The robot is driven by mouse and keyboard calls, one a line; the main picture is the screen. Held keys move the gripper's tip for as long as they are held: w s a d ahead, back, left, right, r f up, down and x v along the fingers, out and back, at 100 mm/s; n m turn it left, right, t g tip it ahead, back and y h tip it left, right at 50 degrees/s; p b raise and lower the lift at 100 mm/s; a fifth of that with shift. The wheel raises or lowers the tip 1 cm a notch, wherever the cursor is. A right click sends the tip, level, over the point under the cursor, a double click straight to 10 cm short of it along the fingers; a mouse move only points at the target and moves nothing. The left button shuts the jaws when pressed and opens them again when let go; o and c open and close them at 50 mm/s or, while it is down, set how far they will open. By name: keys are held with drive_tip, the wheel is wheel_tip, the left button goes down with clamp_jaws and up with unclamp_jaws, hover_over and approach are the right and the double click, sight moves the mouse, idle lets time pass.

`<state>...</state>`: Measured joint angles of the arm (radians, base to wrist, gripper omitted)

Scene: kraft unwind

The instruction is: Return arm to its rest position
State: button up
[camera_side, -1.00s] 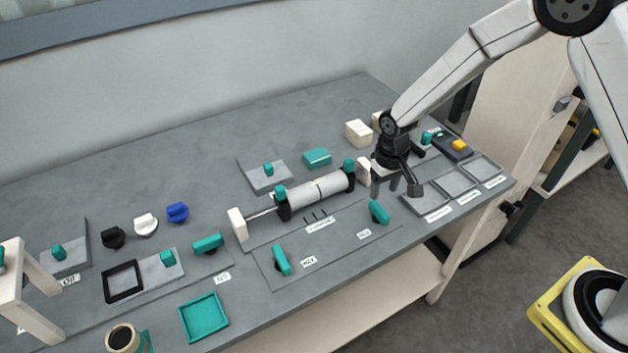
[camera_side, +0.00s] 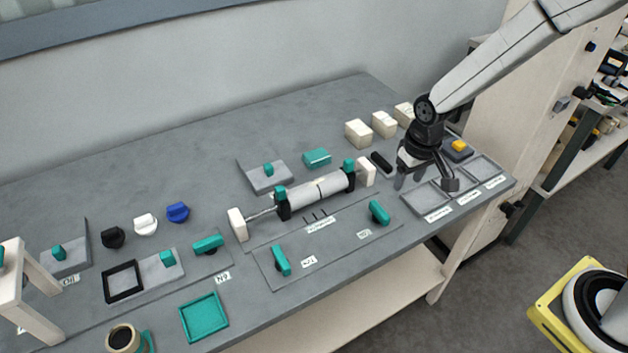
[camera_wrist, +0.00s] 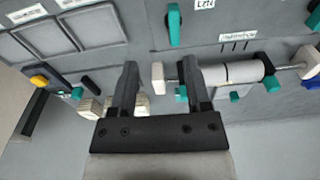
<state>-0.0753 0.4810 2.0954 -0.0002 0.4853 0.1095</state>
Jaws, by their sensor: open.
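My gripper (camera_side: 424,182) is above the right part of the grey bench, over the left side of the row of shallow trays (camera_side: 462,184). Its two fingers are apart and nothing shows between them. The roll also shows at the right in the wrist view (camera_wrist: 230,73).
A yellow button (camera_side: 459,146) is at the back right. Teal levers (camera_side: 379,212) stand along the front. A teal tray (camera_side: 204,318) and a mug (camera_side: 122,338) are at front left.

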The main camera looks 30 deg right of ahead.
drive_tip(key=s+d+r+t, duration=0.1)
drive_tip(key=s+d+r, duration=0.2)
drive_tip(key=s, duration=0.8)
drive_tip(key=shift+r+t, duration=0.3)
drive_tip(key=shift+r, duration=1)
drive_tip(key=shift+s, duration=0.1)
